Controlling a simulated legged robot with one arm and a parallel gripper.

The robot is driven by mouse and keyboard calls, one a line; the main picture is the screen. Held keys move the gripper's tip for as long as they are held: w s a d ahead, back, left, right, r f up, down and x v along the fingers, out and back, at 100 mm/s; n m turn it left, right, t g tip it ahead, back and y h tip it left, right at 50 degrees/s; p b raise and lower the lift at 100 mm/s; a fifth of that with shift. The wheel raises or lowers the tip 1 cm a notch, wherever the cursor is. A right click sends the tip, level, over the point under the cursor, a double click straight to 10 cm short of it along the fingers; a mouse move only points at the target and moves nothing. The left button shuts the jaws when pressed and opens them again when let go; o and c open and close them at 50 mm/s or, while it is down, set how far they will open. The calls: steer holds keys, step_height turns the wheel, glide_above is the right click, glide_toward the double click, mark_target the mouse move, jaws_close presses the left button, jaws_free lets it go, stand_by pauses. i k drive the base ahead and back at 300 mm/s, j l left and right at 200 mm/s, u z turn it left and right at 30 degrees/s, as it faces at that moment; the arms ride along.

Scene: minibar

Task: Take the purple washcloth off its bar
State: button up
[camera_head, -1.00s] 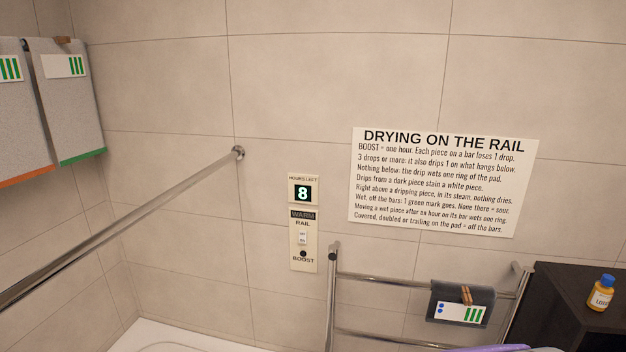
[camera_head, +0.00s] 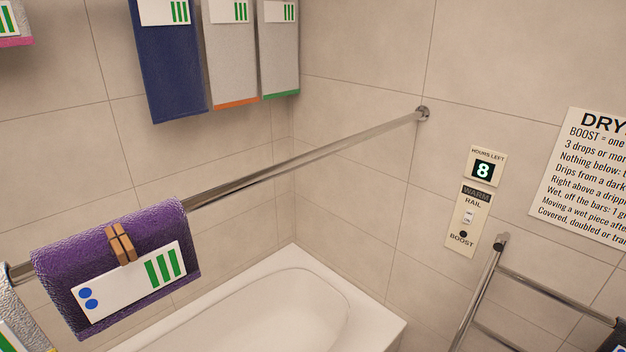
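The purple washcloth (camera_head: 60,262) hangs folded over a long metal bar (camera_head: 310,156) at the lower left. A wooden clip (camera_head: 121,243) sits on its upper part. A white card (camera_head: 130,284) on its front shows two blue dots and three green marks. My gripper is not in view.
A white bathtub (camera_head: 376,312) lies below the bar. A grey-white cloth (camera_head: 14,312) hangs left of the washcloth. Blue (camera_head: 168,75) and grey towels (camera_head: 232,70) hang higher up. A control panel (camera_head: 469,220) reads 8; a metal rack (camera_head: 548,293) stands lower right. The bar's right stretch is bare.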

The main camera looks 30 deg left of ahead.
mark_target(98, 276)
steer(key=u, duration=2.5)
